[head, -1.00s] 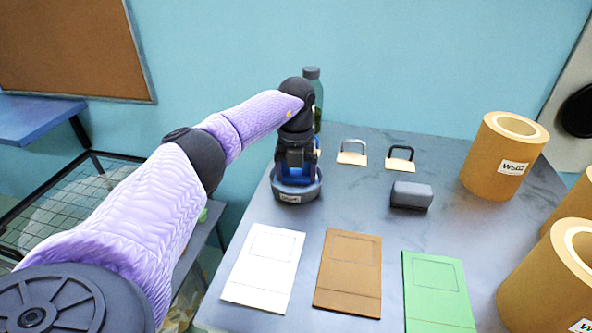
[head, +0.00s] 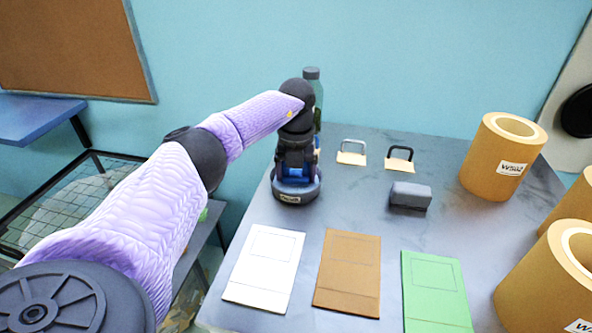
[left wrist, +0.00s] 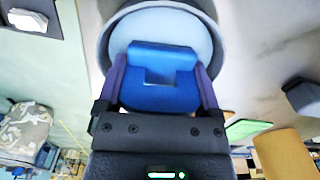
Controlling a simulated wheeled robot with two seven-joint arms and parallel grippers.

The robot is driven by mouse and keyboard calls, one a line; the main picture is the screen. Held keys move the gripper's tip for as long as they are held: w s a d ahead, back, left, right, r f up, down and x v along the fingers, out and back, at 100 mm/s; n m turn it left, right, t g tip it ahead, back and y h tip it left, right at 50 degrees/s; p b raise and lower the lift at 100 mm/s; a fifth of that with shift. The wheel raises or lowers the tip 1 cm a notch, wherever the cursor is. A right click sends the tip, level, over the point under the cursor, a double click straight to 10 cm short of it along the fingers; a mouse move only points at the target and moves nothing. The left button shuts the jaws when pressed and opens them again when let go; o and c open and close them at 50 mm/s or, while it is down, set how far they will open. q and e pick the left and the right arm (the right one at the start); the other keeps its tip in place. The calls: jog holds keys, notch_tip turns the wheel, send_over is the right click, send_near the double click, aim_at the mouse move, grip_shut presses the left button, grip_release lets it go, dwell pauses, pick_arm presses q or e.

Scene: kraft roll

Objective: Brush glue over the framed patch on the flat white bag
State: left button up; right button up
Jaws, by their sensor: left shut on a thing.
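The flat white bag (head: 260,282) lies at the front left of the table, with a framed patch (head: 271,243) outlined on its upper part. My left gripper (head: 297,176) is over the round dark pot (head: 296,195) behind the bag. In the left wrist view my gripper (left wrist: 160,85) is shut on a blue block-shaped handle (left wrist: 162,60), likely the brush's. The handle stands over the pot's pale inside, and the pot's grey rim (left wrist: 108,30) curves around it. The brush's bristles are hidden. My right gripper is not in view.
A brown bag (head: 348,262) and a green bag (head: 436,285) lie right of the white one. A grey block (head: 410,196), two small handled pieces (head: 351,158), a bottle (head: 312,90) and large kraft rolls (head: 500,160) stand farther back or right. Bare table lies between pot and bags.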

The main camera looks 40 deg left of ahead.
pick_arm(q)
notch_tip(320, 180, up, 7)
jog(key=p, duration=0.6)
jog(key=shift+f, duration=0.1)
